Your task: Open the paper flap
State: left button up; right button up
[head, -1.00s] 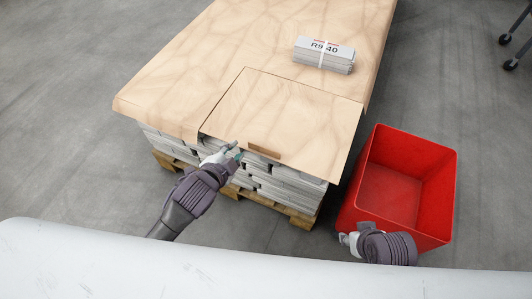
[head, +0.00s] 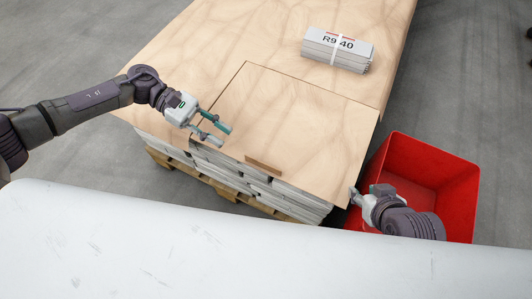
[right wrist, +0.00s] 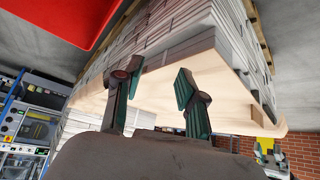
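The paper flap (head: 300,130) is a cut rectangle of tan paper lying flat over the stacked newspapers, with dark cut lines at its back and left. A brown strip (head: 263,165) sits at its front edge. My left gripper (head: 221,136) is open and empty, over the flap's left front part. My right gripper (head: 352,196) is at the flap's right front corner. In the right wrist view its two fingers (right wrist: 158,78) are spread, with the tan paper (right wrist: 155,95) behind and between them. Contact with the paper cannot be told.
A strapped newspaper bundle (head: 338,50) labelled R9 40 lies on the paper behind the flap. Newspaper stacks (head: 290,200) stand on a wooden pallet (head: 190,172). A red bin (head: 440,170) stands close on the right, partly behind my right arm. Grey floor is free at left.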

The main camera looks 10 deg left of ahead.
aim_at(265, 164)
pick_arm(q)
jog(key=x, duration=1.3)
jog(key=shift+s+d+f, duration=0.15)
jog(key=shift+s, duration=0.15)
pick_arm(e)
jog(key=shift+w+a+r+t, duration=0.15)
jog(key=shift+w+r+t, duration=0.1)
jog(key=shift+w, duration=0.2)
jog(key=shift+w+a+r+t, duration=0.15)
jog(key=shift+w+r+t, duration=0.1)
jog(key=shift+w, duration=0.15)
pick_arm(q)
grip_shut()
